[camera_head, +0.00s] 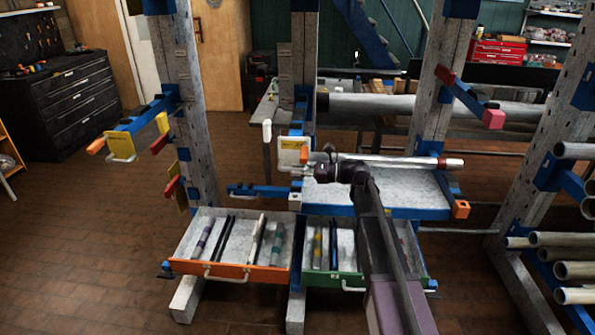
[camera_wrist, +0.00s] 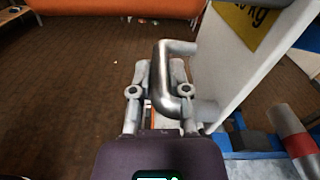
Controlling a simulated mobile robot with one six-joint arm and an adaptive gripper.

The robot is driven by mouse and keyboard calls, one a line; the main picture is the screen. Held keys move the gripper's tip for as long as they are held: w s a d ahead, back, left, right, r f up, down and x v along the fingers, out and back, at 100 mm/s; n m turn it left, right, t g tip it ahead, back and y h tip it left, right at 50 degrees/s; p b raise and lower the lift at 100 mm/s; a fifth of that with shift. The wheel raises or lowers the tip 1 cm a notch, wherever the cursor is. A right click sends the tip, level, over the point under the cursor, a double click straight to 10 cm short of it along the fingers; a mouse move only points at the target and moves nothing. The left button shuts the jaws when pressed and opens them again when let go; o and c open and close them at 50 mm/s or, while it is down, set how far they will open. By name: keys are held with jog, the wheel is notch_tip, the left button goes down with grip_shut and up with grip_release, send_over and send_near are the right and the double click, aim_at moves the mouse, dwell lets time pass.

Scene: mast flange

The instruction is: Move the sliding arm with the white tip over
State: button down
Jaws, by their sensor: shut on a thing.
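My gripper (camera_wrist: 160,85) is shut on a bent metal handle (camera_wrist: 165,58) on the left side of a pale plate (camera_wrist: 232,65) with a yellow weight label. In the head view the pale plate (camera_head: 291,153) is at the middle post, and my gripper (camera_head: 309,166) is at its lower right, partly hidden by my arm. A white upright piece (camera_head: 267,131) is just left of the plate. I cannot tell which arm carries the plate.
A metal tube with a red band (camera_head: 400,161) lies above a grey shelf (camera_head: 400,190) right of my gripper. Below are an open orange drawer (camera_head: 225,268) and green drawer (camera_head: 325,279). An orange-tipped arm (camera_head: 97,146) sticks out left. The floor at left is clear.

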jog(key=shift+s+f, duration=0.1)
jog(key=shift+f, duration=0.1)
jog(key=c, duration=0.6)
grip_release()
jog(key=d, duration=1.2)
jog(key=shift+s, duration=0.1)
